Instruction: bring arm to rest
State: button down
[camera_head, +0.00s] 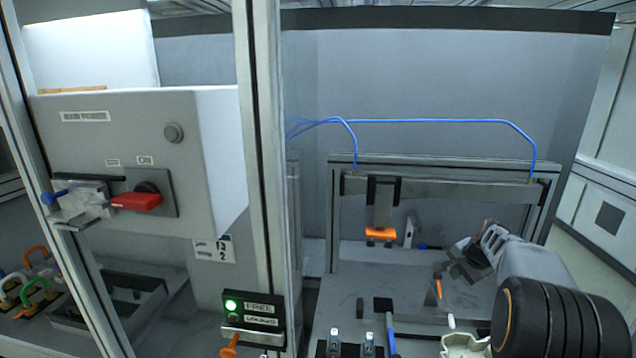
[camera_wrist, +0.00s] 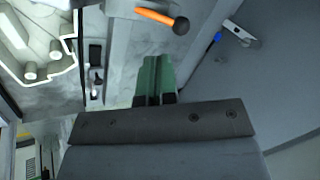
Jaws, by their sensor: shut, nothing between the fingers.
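My gripper (camera_wrist: 157,62) shows in the wrist view as two green fingers pressed together, with nothing between them. In the head view my gripper (camera_head: 442,272) is at the right, at the end of my grey and black arm, above the grey bench (camera_head: 345,290). It is tilted down to the left and small in that view. A thing with an orange handle (camera_wrist: 155,16) and a dark round end lies beyond the fingertips in the wrist view. An orange piece (camera_head: 438,289) shows just below the gripper in the head view; I cannot tell if they touch.
A metal frame with an orange-tipped slide (camera_head: 381,234) and blue hoses (camera_head: 440,121) stands behind the bench. A post (camera_head: 262,150) and a power box with a red switch (camera_head: 136,201) are at the left. A small panel (camera_head: 251,308) shows a green light. A white part (camera_head: 465,345) is at the front.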

jog(key=s+a+r+n+g, duration=0.1)
jog(key=s+a+n, duration=1.2)
jog(key=s+a, duration=0.9)
jog(key=s, duration=0.4)
jog(key=shift+s+a+r+h, duration=0.15)
jog(key=shift+s+a+h, duration=0.1)
jog(key=shift+s+h, duration=0.05)
